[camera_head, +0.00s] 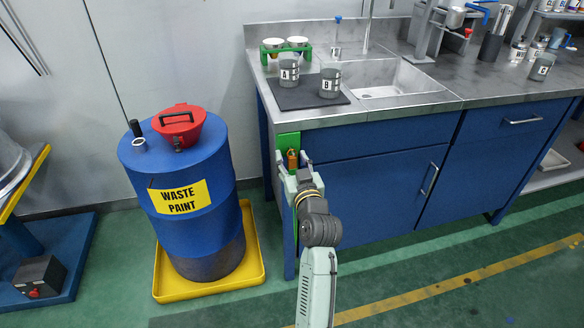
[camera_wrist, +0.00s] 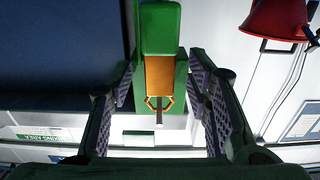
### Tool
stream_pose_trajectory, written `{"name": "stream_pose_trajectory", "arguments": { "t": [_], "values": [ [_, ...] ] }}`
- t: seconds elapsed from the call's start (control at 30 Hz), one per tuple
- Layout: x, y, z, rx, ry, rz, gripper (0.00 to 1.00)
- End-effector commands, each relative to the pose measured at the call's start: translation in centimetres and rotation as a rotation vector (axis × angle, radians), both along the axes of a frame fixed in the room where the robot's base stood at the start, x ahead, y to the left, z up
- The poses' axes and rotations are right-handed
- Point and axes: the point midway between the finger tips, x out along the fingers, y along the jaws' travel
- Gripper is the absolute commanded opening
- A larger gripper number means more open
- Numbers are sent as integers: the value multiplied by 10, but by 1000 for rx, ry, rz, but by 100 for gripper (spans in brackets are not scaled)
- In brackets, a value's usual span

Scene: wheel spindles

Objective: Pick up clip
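The clip (camera_wrist: 158,74) is an orange-copper piece with two small curved jaws at its lower end in the wrist view. It sits against a green holder (camera_wrist: 160,28). In the head view, the clip (camera_head: 292,158) shows small at the bench's left front corner, in front of the green holder (camera_head: 288,141). My gripper (camera_wrist: 162,80) is open, with one grey-padded finger on each side of the clip and holder. Gaps show between the fingers and the clip. In the head view, my gripper (camera_head: 293,168) partly covers the holder's lower part.
A blue waste paint drum (camera_head: 210,235) with a red funnel (camera_head: 180,125) stands left of my arm in a yellow tray (camera_head: 258,262). The blue bench (camera_head: 365,190) is close on the right. Grey cans (camera_head: 330,83) stand on a dark mat on top, by the sink.

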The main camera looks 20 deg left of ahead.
Motion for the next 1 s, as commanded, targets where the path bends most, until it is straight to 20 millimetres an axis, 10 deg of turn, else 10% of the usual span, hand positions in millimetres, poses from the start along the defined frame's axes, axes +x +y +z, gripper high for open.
{"name": "stream_pose_trajectory", "arguments": {
  "t": [0.63, 1.0],
  "values": [
    [0, 0, 0, 0, 0, 0, 0],
    [0, 0, 0, 0, 0, 0, 0]
  ]
}}
